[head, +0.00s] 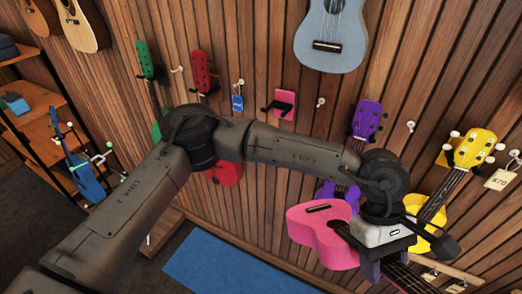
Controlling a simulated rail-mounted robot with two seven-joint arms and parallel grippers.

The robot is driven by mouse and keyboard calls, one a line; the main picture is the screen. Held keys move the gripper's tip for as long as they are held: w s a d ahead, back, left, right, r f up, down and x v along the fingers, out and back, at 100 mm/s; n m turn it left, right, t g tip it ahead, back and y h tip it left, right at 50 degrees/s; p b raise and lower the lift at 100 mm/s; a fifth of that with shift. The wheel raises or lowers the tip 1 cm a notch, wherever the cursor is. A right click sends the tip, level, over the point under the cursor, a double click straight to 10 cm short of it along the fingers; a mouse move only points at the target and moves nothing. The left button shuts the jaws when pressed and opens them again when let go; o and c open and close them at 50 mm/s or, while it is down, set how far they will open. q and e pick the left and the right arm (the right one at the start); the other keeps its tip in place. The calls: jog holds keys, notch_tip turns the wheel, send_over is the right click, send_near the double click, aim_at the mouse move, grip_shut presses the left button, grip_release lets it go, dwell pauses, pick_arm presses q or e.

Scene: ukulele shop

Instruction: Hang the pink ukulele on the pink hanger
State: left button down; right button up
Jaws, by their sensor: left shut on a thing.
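The pink ukulele (318,228) is at the lower right of the head view, off the wall side of the floor. Its body points left and its dark neck runs toward the lower right, out of the frame. My left gripper (374,266) is shut on its neck near the body; the fingers are partly hidden by the gripper housing. The pink hanger (284,104) is on the wood wall at upper middle, a pink plate with a dark hook, and is empty. It is up and left of the held ukulele. My right gripper is not in view.
Green (145,62), red (201,72), purple (366,120) and yellow (474,150) ukuleles hang around it. A grey-blue one (331,32) hangs above. A blue hanger (237,103) is left of the pink one. A blue ukulele (86,179) stands by the left shelf; a blue mat (225,266) lies below.

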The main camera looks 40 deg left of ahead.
pick_arm(q)
jog(key=w+a+r+n+t+h+p, duration=0.1)
jog(key=w+n, duration=0.1)
jog(key=w+a+r+n+t+h+p, duration=0.1)
jog(key=w+r+n+t+h, duration=0.1)
jog(key=n, duration=0.1)
jog(key=w+a+r+n+t+h+p, duration=0.1)
jog(key=w+n+t+h, duration=0.1)
jog(key=w+n, duration=0.1)
jog(key=shift+a+r, duration=0.15)
jog(key=shift+r, duration=0.25)
jog(key=w+a+f+n+t+y+p, duration=0.25)
jog(key=a+n+t, duration=0.25)
jog(key=a, duration=0.3)
jog(key=w+a+f+n+t+y+p, duration=0.1)
jog(key=w+a+f+n+t+y, duration=0.2)
jog(key=a+n+t, duration=0.3)
jog(key=w+a+f+n+t+y+p, duration=0.2)
jog(key=a+f+n+t, duration=0.15)
jog(key=a, duration=0.55)
jog(key=s+a+f+n+t+y+p, duration=0.1)
jog(key=s+a+f+n+y, duration=0.1)
jog(key=a+y, duration=0.35)
jog(key=s+a+f+n+t+y, duration=0.1)
jog(key=s+a+f+n+y, duration=0.15)
jog(key=a, duration=0.65)
jog(key=b+x, duration=0.5)
jog(key=x, duration=0.5)
jog(key=shift+w+f, duration=0.35)
jog(key=shift+f, duration=0.2)
